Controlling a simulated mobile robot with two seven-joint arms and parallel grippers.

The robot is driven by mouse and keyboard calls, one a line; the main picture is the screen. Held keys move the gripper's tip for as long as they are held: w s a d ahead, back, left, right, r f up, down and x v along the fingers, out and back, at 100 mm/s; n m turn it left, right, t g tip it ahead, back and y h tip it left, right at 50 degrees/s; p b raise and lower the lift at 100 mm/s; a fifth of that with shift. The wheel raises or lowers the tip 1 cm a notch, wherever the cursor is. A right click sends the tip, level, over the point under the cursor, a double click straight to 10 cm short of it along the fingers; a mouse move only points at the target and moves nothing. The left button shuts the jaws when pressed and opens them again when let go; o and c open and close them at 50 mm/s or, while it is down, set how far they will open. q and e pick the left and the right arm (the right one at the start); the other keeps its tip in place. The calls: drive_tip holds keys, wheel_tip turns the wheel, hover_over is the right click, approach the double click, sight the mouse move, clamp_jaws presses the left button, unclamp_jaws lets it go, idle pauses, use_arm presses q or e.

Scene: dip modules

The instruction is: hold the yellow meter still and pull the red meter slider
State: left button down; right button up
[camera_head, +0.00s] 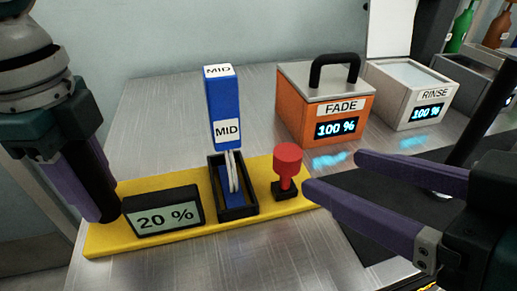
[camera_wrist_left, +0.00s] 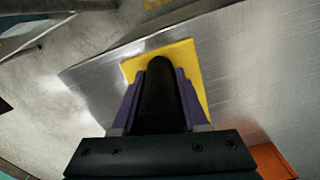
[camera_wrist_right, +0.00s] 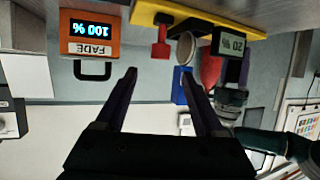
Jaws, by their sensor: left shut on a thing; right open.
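The yellow meter (camera_head: 150,238) lies on the metal table, with a display reading 20 %. Its red slider (camera_head: 288,165) is an upright knob on a black foot near the meter's right end. My left gripper (camera_head: 105,215) is shut on a black upright handle at the meter's left end; the handle (camera_wrist_left: 158,100) shows between its fingers in the left wrist view. My right gripper (camera_head: 334,174) is open and empty to the right of the red slider. In the right wrist view, the slider (camera_wrist_right: 161,48) sits beyond the gap between the fingertips.
A blue block (camera_head: 224,110) marked MID stands with a pale disc in a black slot on the meter. An orange FADE box (camera_head: 295,115) with a black handle and a pale RINSE box (camera_head: 402,101) stand behind, both reading 100 %. Bare table lies behind the meter.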

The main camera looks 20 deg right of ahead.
sight(68, 145)
drive_tip(key=shift+v, duration=1)
use_arm(q)
drive_tip(key=shift+c, duration=1.8)
unclamp_jaws()
drive_tip(key=shift+r, duration=0.1)
use_arm(e)
drive_tip(key=shift+r, duration=0.1)
use_arm(q)
wheel_tip(68, 145, up, 9)
drive_tip(key=p, duration=1)
use_arm(e)
wheel_tip(68, 145, up, 10)
